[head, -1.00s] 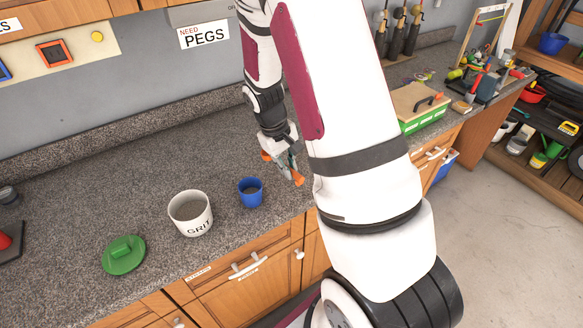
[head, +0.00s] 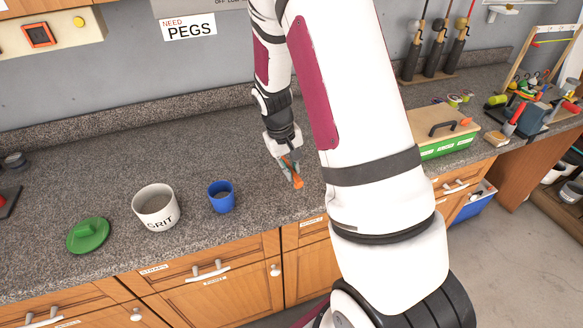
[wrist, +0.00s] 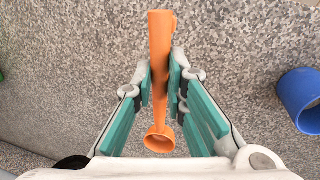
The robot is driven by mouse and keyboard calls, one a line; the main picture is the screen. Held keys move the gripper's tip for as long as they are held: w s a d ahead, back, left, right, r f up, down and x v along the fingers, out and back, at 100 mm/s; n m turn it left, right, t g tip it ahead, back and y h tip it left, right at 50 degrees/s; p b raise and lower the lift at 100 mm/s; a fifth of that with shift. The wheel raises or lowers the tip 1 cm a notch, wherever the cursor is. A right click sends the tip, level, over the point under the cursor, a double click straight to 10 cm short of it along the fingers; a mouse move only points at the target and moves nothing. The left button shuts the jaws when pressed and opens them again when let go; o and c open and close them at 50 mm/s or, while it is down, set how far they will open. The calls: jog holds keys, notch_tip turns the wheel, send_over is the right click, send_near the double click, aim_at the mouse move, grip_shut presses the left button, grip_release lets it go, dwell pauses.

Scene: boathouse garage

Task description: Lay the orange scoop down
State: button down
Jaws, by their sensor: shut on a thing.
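My gripper (head: 288,171) is shut on the orange scoop (head: 297,181), above or at the speckled grey counter (head: 250,150). In the wrist view the scoop (wrist: 159,75) lies lengthwise between the two teal finger pads (wrist: 159,88), with a round cup end near the palm and a wider end pointing away. I cannot tell whether the scoop touches the counter. The blue cup (head: 221,197) stands to the left of my gripper, apart from it; it also shows at the right edge of the wrist view (wrist: 302,98).
The white GRIT pot (head: 157,208) and a green lid (head: 88,236) stand left of the blue cup. A wooden-topped green box (head: 445,146) is to the right, beyond my arm. Bare counter lies behind the cup and around my gripper.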

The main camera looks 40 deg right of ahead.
jog(key=shift+f+b, duration=0.85)
jog(key=shift+f, duration=2.45)
jog(key=c, duration=1.5)
grip_release()
jog(key=shift+c, duration=0.2)
jog(key=shift+r, duration=0.1)
notch_tip(320, 180, up, 12)
jog(key=a, duration=0.2)
jog(key=shift+f, duration=0.2)
jog(key=shift+w+a, duration=0.1)
